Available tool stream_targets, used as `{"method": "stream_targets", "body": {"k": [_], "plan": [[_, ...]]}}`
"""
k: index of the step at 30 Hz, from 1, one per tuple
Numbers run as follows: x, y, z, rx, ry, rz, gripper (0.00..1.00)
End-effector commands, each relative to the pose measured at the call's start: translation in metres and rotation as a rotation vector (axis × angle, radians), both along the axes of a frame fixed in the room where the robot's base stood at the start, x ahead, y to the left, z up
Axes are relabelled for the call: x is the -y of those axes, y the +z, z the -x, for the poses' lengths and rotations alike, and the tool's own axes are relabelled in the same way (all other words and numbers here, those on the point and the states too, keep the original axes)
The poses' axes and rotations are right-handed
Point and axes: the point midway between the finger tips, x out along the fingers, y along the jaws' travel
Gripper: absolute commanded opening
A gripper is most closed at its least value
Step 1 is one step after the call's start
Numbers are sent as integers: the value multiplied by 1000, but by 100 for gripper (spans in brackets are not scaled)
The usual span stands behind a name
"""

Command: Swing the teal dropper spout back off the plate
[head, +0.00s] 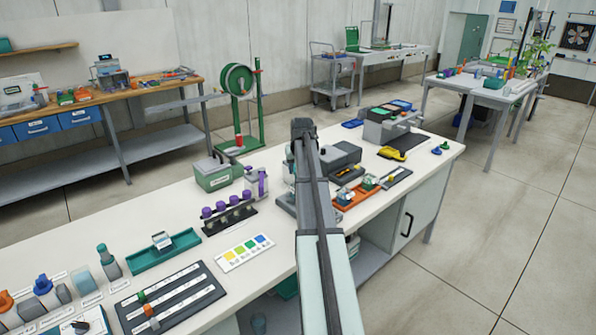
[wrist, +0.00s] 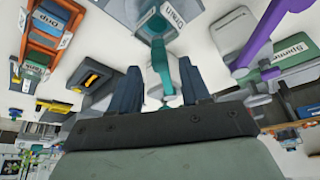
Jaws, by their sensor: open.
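In the wrist view the teal dropper spout (wrist: 160,62) runs from near a grey block labelled "Drain" (wrist: 152,22) down toward my gripper. My gripper (wrist: 160,68) is open, with one dark finger on each side of the spout. A gap shows on both sides, and nothing is clamped. The spout's lower end reaches close to the gripper body, where small parts are hard to make out. I cannot clearly identify the plate. In the head view my arm covers the middle of the bench, and the gripper and teal spout are hidden behind it.
A black-and-yellow block (wrist: 95,80) and an orange tray (wrist: 40,45) are on the left. In the head view a purple-capped vial rack (head: 229,219) stands left of my arm.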

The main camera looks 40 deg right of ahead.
Motion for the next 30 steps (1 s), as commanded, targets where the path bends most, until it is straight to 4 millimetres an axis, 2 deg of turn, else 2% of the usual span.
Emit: {"method": "stream_targets", "body": {"k": [6,16,30], "plan": [[3,-14,-5,-1,0,-1,47],[3,-16,-6,0,0,0,47],[3,-16,-5,0,0,0,3]]}}
